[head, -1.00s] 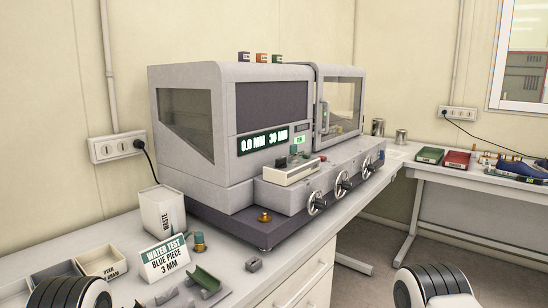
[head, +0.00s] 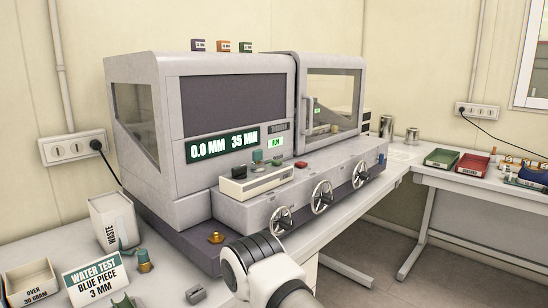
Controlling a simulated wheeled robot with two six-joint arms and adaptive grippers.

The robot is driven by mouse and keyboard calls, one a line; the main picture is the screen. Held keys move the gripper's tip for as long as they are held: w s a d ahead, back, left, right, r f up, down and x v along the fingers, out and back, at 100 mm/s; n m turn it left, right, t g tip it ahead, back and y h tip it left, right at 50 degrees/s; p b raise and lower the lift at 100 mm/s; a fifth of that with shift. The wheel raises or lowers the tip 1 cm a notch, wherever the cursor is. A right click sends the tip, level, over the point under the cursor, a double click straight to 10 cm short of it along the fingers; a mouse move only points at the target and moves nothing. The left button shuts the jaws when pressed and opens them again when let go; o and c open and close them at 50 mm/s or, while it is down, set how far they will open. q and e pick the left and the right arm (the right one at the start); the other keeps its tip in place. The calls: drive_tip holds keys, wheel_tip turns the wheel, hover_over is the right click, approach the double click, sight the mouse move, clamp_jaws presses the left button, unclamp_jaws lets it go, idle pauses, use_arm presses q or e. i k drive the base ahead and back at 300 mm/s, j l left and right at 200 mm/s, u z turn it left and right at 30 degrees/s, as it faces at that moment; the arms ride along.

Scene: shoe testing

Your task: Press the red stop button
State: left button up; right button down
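The red stop button (head: 301,164) is a small red cap on top of the grey front ledge of the machine (head: 230,95). It sits right of a cream control box (head: 256,180) with a green knob (head: 257,156) on or just behind it. The display (head: 222,145) reads 0.0 MM and 35 MM, with a small lit green indicator (head: 275,142) beside it. One of my arm links shows at the bottom centre, in front of and below the ledge, apart from the button. Neither gripper is in view.
Several handwheels, one near the middle (head: 322,197), stick out from the ledge front. A side table (head: 455,180) with green and red trays is at right.

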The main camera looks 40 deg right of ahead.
sight(300, 164)
drive_tip(key=l+u, duration=0.1)
drive_tip(key=l, duration=0.9)
drive_tip(key=k+l, duration=0.1)
drive_tip(key=l, duration=0.85)
drive_tip(key=i+u, duration=0.05)
